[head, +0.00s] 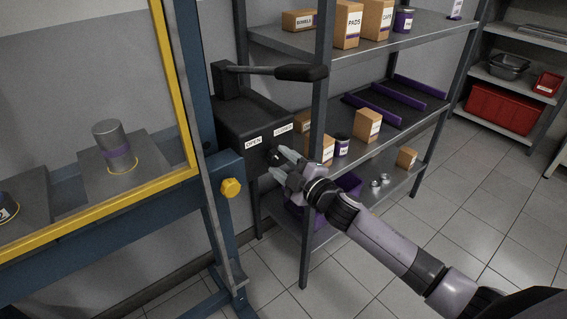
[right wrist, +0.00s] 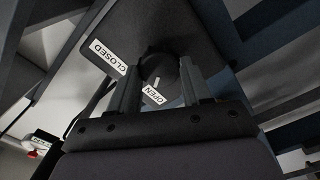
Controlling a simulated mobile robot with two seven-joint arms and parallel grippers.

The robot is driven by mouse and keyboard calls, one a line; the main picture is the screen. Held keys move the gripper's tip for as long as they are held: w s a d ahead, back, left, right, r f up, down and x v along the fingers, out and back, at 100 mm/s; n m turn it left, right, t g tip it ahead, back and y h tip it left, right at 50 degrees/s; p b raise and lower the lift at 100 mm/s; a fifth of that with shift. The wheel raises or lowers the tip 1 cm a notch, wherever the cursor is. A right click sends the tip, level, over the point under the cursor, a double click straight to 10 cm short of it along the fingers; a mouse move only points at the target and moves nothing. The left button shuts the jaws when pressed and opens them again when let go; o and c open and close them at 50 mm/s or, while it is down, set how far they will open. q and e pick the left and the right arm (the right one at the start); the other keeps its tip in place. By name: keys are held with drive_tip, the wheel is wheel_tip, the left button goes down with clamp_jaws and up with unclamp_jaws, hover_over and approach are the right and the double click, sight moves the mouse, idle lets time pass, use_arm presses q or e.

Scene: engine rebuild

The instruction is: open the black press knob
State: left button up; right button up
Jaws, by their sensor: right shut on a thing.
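The black press knob (right wrist: 160,70) is on the face of a dark box (head: 235,122) at the side of the blue press frame. In the right wrist view it is round, with a small light mark, between OPEN (right wrist: 153,92) and CLOSED (right wrist: 109,56) labels. The mark lies toward the OPEN label. My right gripper (head: 281,162) is at the box's front below the labels. Its two fingers (right wrist: 158,88) are shut on the knob, one on each side. In the head view the fingers partly hide the knob. My left gripper is in neither view.
A black-handled lever (head: 290,72) sticks out above the box. A yellow knob (head: 231,187) is on the press frame just below left. A metal shelf (head: 285,38) with boxes and cans stands close behind my right gripper. Open tiled floor (head: 480,200) lies to the right.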

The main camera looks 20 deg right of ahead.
drive_tip(key=o, duration=1.1)
drive_tip(key=shift+c, duration=0.2)
drive_tip(key=v, duration=0.7)
drive_tip(key=shift+s, duration=0.15)
drive_tip(key=s+f+m+g+h, duration=0.2)
drive_tip(key=s+f+m, duration=0.4)
drive_tip(key=s+f, duration=0.3)
drive_tip(key=s+f+m+g+h, duration=0.2)
drive_tip(key=s+f+m+g, duration=0.2)
drive_tip(key=s, duration=1.2)
wheel_tip(320, 180, down, 6)
drive_tip(key=m, duration=0.3)
drive_tip(key=shift+a+m+g+p, duration=0.3)
drive_tip(key=shift+a+p, duration=0.05)
drive_tip(key=shift+a, duration=0.05)
